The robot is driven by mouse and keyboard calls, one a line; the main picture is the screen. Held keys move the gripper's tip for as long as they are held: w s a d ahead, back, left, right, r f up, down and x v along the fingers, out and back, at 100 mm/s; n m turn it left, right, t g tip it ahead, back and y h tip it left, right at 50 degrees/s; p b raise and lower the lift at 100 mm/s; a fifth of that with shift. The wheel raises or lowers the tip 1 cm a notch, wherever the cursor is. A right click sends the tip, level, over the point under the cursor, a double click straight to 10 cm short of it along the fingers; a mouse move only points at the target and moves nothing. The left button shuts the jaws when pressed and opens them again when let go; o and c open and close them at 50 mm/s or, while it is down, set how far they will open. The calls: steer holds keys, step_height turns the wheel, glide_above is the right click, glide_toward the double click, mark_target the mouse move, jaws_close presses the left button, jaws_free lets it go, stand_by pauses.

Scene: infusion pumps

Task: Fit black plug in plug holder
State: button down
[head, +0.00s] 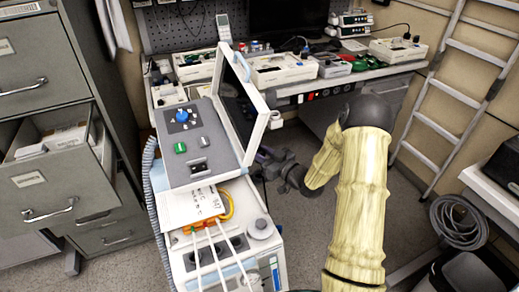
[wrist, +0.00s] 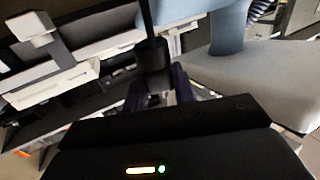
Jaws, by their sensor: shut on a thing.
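In the wrist view a black plug (wrist: 154,62) stands upright between my gripper's fingers (wrist: 157,95), with a black cable running up from it. My gripper is shut on it. In the head view my gripper (head: 264,158) is at the right side of the machine, just below its raised screen. The plug is too small and dark to make out there. I cannot pick out the plug holder with certainty. A small white fitting (head: 275,120) sticks out by the screen's lower right edge.
The machine's control panel (head: 190,140) stands on a white cart (head: 262,228) with papers and cables on top. A cluttered workbench (head: 345,78) is behind. Grey cabinets (head: 40,65) stand at the left, a ladder (head: 450,92) at the right. Floor between cart and bench is partly clear.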

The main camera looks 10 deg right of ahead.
steer(key=shift+r+p, duration=0.15)
steer(key=shift+p, duration=0.15)
steer(key=shift+f+b, duration=2.25)
steer(key=shift+f, duration=0.4)
steer(key=shift+f, duration=0.25)
steer(key=shift+d+f+b, duration=0.15)
steer(key=shift+b, duration=0.15)
steer(key=shift+f+b, duration=0.3)
steer(key=shift+f, duration=0.1)
steer(key=shift+s+a+f, duration=0.1)
steer(key=shift+a, duration=0.1)
steer(key=shift+d+f+b, duration=0.1)
steer(key=shift+f+b, duration=0.6)
steer(key=c, duration=1.1)
jaws_free()
steer(key=shift+o, duration=0.2)
